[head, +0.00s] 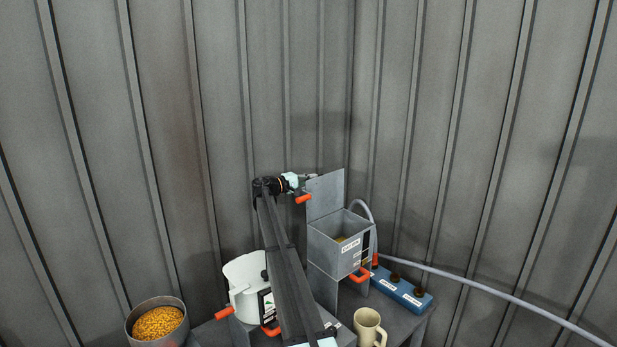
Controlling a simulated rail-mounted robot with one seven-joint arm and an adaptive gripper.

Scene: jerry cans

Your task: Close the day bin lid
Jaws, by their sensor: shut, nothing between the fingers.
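The day bin (336,250) is a grey metal box with a label on its front, standing on a raised grey support. Its lid (326,194) is open and stands upright at the back of the box. An orange handle (304,199) shows at the lid's left edge. Some yellow grain (341,239) shows inside the bin. My gripper (309,177) is shut and empty at the upper left edge of the lid, above the orange handle. Its tips are small and close to the lid; I cannot tell whether they touch it.
A white container (243,284) stands left of my arm, and a pot of yellow grain (158,323) is at lower left. A beige mug (369,327) stands in front. A blue block (401,290) with dark knobs and a grey hose (480,277) lie right. Corrugated walls stand close behind.

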